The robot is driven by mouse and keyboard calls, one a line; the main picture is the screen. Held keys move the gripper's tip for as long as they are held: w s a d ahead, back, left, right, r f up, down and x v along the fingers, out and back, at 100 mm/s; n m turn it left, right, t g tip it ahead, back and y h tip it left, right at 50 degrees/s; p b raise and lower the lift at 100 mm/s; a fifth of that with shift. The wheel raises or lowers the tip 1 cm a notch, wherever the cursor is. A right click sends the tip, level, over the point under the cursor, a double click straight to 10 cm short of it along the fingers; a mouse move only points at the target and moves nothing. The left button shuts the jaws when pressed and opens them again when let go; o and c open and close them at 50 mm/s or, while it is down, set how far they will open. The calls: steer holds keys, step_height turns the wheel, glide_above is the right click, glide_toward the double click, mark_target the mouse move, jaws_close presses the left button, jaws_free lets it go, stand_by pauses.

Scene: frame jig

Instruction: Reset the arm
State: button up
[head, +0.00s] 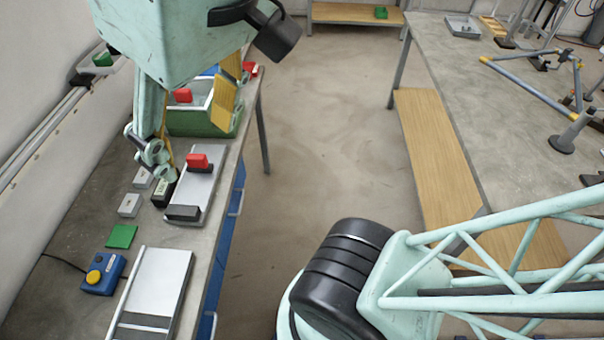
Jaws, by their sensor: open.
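My gripper (192,148) hangs from the mint-green wrist housing at the upper left, over the left bench (62,228). Its yellow-padded fingers are spread apart, and nothing shows held between them. The left finger's lower end overlaps a small black block (162,192) in the picture; I cannot tell whether they touch. A red block (197,160) sits on a grey plate fixture (204,192) just below and right of the fingers. Behind the fingers, a green bin (188,127) holds another red piece (183,96); part of the bin is hidden.
A blue box with a yellow button (94,277), a green square (121,236) and a grey plate (160,285) lie on the near bench. Frame tubes (530,85) stand on the right table (450,80). The floor (310,140) between is clear.

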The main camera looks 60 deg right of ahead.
step_height(320, 180, down, 8)
steer(key=b, duration=0.6)
steer(key=shift+s+f, duration=0.2)
steer(key=shift+s, duration=0.15)
stand_by(0.7)
